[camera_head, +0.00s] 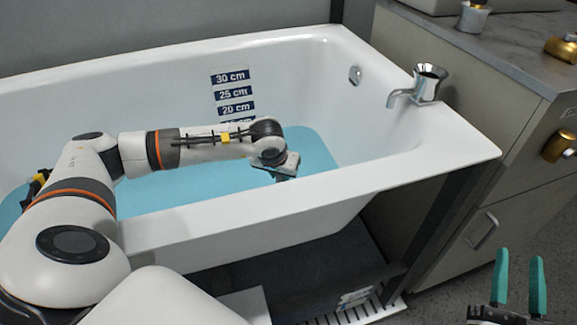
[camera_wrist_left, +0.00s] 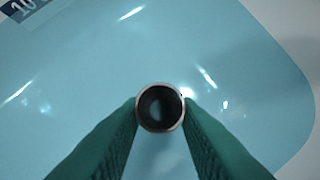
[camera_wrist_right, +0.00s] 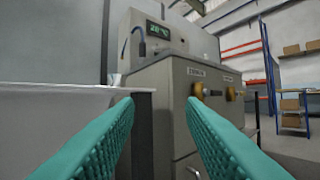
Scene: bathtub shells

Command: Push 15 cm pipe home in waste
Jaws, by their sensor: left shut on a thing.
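In the left wrist view, the pipe (camera_wrist_left: 160,107) is a short metal tube seen end-on, with a dark opening. My left gripper (camera_wrist_left: 160,112) is shut on it, one green finger on each side. In the head view, my left arm reaches over the tub rim and the left gripper (camera_head: 284,174) points down into the blue water (camera_head: 310,150). The pipe and the fingertips are hidden there. The waste opening is not visible in any view. My right gripper (camera_head: 519,285) is open and empty, outside the tub at the lower right; it also shows in the right wrist view (camera_wrist_right: 160,112).
The white bathtub (camera_head: 440,158) has depth labels (camera_head: 233,92) on its far inner wall and an overflow fitting (camera_head: 355,75). A chrome tap (camera_head: 415,88) stands on its right end. A cabinet (camera_head: 500,190) stands to the right. A slatted grate (camera_head: 360,312) lies below the tub's front.

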